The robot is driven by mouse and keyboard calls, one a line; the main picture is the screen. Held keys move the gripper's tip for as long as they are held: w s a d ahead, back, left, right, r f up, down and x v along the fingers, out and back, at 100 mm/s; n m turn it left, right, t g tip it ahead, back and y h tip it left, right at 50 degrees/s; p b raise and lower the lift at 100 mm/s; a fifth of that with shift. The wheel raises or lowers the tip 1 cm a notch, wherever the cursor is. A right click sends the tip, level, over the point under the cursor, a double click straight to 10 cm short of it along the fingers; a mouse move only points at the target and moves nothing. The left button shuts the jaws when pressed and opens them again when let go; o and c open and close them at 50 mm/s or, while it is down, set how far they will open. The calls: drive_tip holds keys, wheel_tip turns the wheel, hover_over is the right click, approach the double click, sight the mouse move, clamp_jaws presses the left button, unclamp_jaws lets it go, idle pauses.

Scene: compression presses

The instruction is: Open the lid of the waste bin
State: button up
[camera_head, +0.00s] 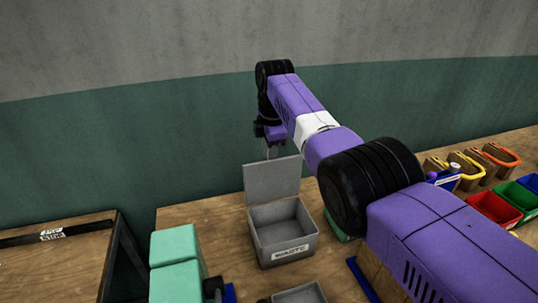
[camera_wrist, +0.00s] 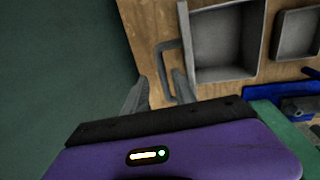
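The grey waste bin (camera_head: 284,237) stands on the wooden table with a "WASTE" label on its front. Its lid (camera_head: 272,181) stands up, roughly vertical, at the back edge, and the inside is exposed and looks empty. In the wrist view the bin (camera_wrist: 228,45) is seen from above, with the lid (camera_wrist: 184,30) nearly edge-on and a grey handle (camera_wrist: 162,62) on its outer side. My gripper (camera_head: 274,150) is behind the lid's top edge. In the wrist view its fingers (camera_wrist: 159,94) are apart, close to the handle's end. Whether they touch the handle cannot be told.
A smaller grey tray (camera_head: 300,294) sits in front of the bin. Teal blocks (camera_head: 175,262) stand to the left. Red (camera_head: 494,208) and green (camera_head: 517,197) bins and several clamp-like tools are at the right. A wall (camera_head: 100,160) rises behind the table.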

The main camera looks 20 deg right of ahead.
wheel_tip(320, 180, up, 8)
drive_tip(key=s+b, duration=0.1)
drive_tip(key=shift+s+f, duration=0.2)
idle(0.4)
